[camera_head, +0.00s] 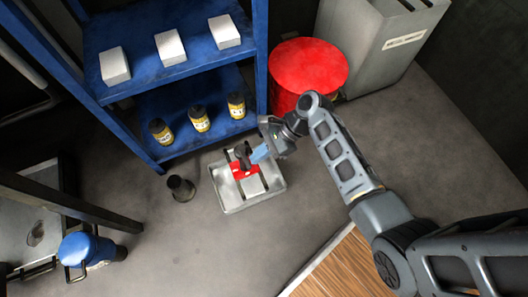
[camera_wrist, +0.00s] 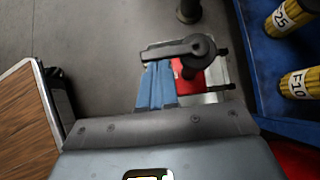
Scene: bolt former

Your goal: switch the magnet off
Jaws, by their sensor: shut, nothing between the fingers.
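The magnet (camera_head: 237,172) is a red body with a black lever (camera_head: 243,153) on top, in a grey metal tray (camera_head: 275,185) on the floor. In the wrist view the lever (camera_wrist: 178,49) reaches left from a round black hub, and part of the red magnet (camera_wrist: 192,82) shows beneath. My gripper (camera_head: 259,154) is just right of the lever in the head view. Its blue fingers (camera_wrist: 157,84) are shut and empty, with their tips at the lever's free end. I cannot tell whether they touch it.
A blue shelf (camera_head: 200,70) with white boxes and yellow-black bottles (camera_head: 199,119) stands behind the tray. A red drum (camera_head: 308,65) and a grey cabinet (camera_head: 385,35) are at back right. A black cup-like object (camera_head: 181,187) stands left of the tray. Floor in front is clear.

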